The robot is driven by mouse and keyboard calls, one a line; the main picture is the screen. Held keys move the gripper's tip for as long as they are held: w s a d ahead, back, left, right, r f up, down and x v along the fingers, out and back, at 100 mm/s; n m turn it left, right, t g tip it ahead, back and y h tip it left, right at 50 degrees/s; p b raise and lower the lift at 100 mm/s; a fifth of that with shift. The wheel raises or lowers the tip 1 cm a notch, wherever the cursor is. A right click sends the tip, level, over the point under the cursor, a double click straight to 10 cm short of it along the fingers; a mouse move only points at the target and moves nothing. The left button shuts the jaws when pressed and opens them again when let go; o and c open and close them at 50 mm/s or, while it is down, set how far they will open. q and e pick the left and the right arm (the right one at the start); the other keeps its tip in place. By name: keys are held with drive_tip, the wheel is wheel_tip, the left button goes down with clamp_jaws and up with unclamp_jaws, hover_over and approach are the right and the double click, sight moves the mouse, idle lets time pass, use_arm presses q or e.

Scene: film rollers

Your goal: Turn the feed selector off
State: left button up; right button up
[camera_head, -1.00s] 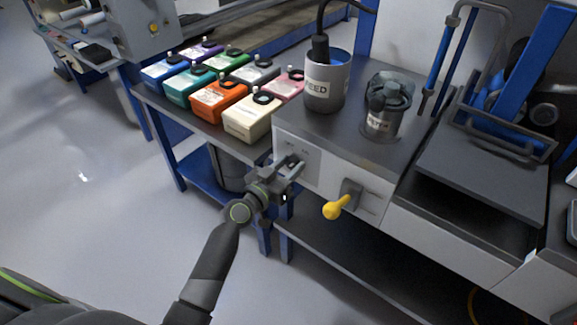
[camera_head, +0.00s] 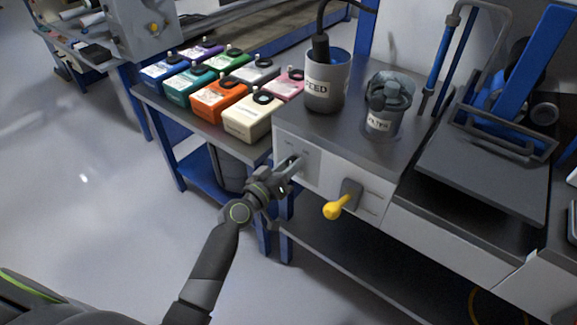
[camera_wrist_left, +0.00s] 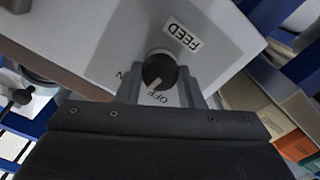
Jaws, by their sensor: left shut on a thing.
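The feed selector (camera_wrist_left: 160,70) is a round dark knob with a white pointer mark, on a pale panel (camera_head: 312,165) at the front left of the machine. In the left wrist view a FEED label (camera_wrist_left: 183,36) is beside it, with ON and OFF printed around it. The pointer slants down-left, toward the OFF print (camera_wrist_left: 158,98). My left gripper (camera_head: 295,163) is at the panel; its fingers are on both sides of the knob in the wrist view (camera_wrist_left: 160,85), shut on it. The head view mostly hides the knob behind the fingers. My right gripper is out of view.
A yellow-handled lever (camera_head: 338,207) sticks out right of the panel. A FEED canister (camera_head: 325,92) and a filter cup (camera_head: 381,122) stand on the machine top (camera_head: 352,128). Several coloured ink boxes (camera_head: 252,119) fill the bench at left. Open floor (camera_head: 90,200) lies left.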

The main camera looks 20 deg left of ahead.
use_arm(q)
drive_tip(key=shift+f+n+p, duration=0.15)
drive_tip(key=shift+n+p, duration=0.25)
drive_tip(key=shift+n, duration=3.3)
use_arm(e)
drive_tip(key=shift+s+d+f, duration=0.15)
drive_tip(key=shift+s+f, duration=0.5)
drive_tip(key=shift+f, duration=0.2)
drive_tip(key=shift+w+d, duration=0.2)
use_arm(q)
drive_tip(key=o, duration=1)
drive_tip(key=shift+c, duration=0.2)
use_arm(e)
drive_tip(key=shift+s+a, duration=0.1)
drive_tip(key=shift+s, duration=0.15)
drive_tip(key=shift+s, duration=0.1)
